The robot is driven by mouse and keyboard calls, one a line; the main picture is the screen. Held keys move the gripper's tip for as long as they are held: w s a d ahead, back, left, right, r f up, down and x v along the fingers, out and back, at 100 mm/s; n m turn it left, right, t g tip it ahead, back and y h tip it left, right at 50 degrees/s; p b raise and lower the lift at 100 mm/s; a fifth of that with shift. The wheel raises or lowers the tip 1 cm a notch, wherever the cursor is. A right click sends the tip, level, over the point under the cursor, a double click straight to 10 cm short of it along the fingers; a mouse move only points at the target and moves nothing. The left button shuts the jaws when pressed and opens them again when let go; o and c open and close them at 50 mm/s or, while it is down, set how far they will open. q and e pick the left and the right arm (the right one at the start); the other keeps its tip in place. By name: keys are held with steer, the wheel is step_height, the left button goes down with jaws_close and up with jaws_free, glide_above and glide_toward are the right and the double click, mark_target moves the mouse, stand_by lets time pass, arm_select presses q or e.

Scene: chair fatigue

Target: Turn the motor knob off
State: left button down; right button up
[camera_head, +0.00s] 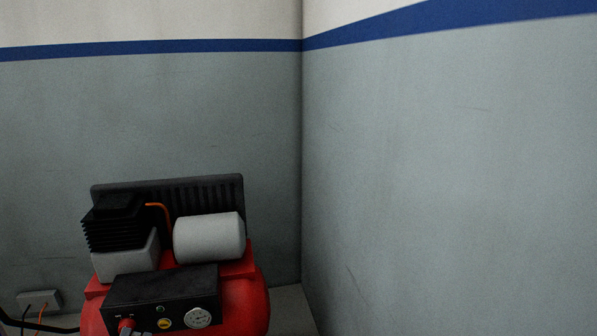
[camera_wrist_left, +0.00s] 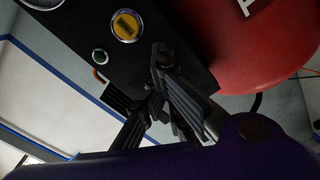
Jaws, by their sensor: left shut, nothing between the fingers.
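The motor compressor has a black control panel (camera_head: 162,287) on a red tank (camera_head: 248,305). A small red knob (camera_head: 127,323) sits at the panel's lower left in the head view, close to the bottom edge. In the left wrist view, the panel (camera_wrist_left: 72,24) is seen close up and rotated. My left gripper (camera_wrist_left: 162,66) is shut and empty, with its fingertips at the panel's edge region, past the yellow dial. The red knob cannot be made out there; the fingers may hide it. Whether they touch it I cannot tell. My right gripper is not in view.
A yellow dial (camera_head: 164,324) and a round gauge (camera_head: 198,317) sit on the panel, right of the knob. A grey motor cylinder (camera_head: 208,238) and black finned block (camera_head: 112,226) stand above. Walls meet in a corner behind. A wall box with cables (camera_head: 39,298) is at left.

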arm_select(q)
steer(key=shift+w+a+r, duration=0.15)
steer(key=shift+a+r, duration=0.15)
steer(key=shift+r, duration=0.45)
steer(key=shift+d, duration=0.35)
steer(key=p+v, duration=0.2)
steer(key=v, duration=0.4)
steer(key=shift+d+f, duration=0.3)
steer(key=shift+f, duration=0.15)
